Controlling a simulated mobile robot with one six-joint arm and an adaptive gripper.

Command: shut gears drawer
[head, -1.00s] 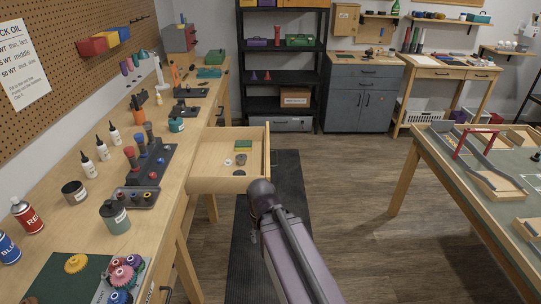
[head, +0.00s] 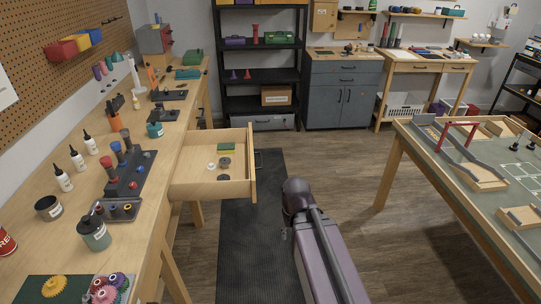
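A wooden drawer (head: 186,189) stands pulled out from the right side of the long workbench (head: 150,190). Its front panel (head: 251,166) faces right, with a dark handle on its outer face. No label shows on the drawer. My purple arm reaches up from the bottom of the head view, its dark joint to the right of and nearer than the drawer front, apart from it in the picture. My gripper cannot be made out.
The bench top holds bottles, jars and tool stands, with coloured gears (head: 108,288) at the near end. A dark mat (head: 245,240) covers the floor below the drawer. Open wooden floor lies between it and the green-topped table (head: 410,140) at right. Black shelves (head: 260,75) stand behind.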

